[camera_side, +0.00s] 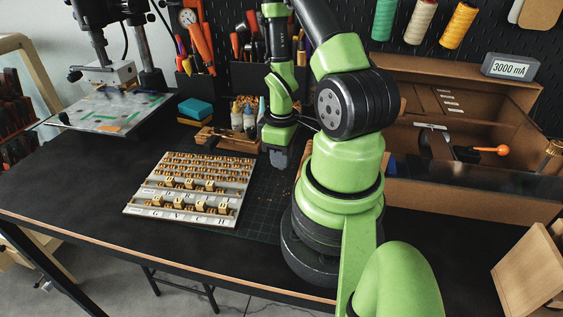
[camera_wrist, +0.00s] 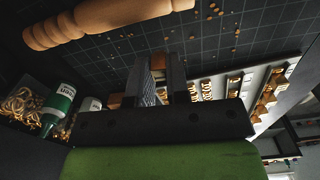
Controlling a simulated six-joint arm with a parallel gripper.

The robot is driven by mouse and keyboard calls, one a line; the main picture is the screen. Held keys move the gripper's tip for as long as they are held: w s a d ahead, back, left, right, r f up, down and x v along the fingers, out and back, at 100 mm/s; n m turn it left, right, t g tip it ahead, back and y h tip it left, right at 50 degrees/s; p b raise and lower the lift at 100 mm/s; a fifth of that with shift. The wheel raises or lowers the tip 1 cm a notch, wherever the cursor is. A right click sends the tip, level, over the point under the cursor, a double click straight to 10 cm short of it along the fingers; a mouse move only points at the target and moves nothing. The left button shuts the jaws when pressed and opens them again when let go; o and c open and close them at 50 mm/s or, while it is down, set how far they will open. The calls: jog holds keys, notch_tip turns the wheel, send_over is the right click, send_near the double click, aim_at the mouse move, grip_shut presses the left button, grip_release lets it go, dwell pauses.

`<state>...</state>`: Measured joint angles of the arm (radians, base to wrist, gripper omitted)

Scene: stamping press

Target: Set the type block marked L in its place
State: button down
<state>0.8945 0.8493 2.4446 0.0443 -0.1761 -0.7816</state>
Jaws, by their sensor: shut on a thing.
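My gripper (camera_side: 279,158) points down over the dark cutting mat, right of the type tray. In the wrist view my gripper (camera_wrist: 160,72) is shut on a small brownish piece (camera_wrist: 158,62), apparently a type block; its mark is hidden. The pale type tray (camera_side: 140,211) holds rows of brass type blocks and has a strip of letters along its front. I cannot make out a block marked L among them. The tray (camera_wrist: 285,66) also shows at the right of the wrist view, apart from my gripper.
A wooden fixture (camera_side: 226,141) stands behind the tray, with small bottles (camera_side: 237,118) beside it. The wrist view shows a wooden handle (camera_wrist: 105,18), a green bottle (camera_wrist: 59,108) and scattered crumbs. The black table left of the tray is clear.

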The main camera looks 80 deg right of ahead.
jog(key=shift+r, duration=0.85)
jog(key=shift+n, duration=0.5)
jog(key=w+a, duration=0.1)
jog(key=w+a+r, duration=0.1)
jog(key=w, duration=0.1)
jog(key=w+a, duration=0.1)
jog(key=shift+w+a+r, duration=0.15)
jog(key=shift+w+a, duration=0.1)
jog(key=shift+w, duration=0.1)
jog(key=shift+n, duration=0.5)
jog(key=w+a, duration=0.1)
jog(key=a, duration=0.1)
jog(key=w+a+r, duration=0.1)
jog(key=a, duration=0.1)
jog(key=w+a, duration=0.1)
jog(key=shift+w+a+r, duration=0.35)
jog(key=shift+w+a, duration=0.05)
jog(key=shift+f, duration=2.3)
jog(key=shift+f, duration=0.25)
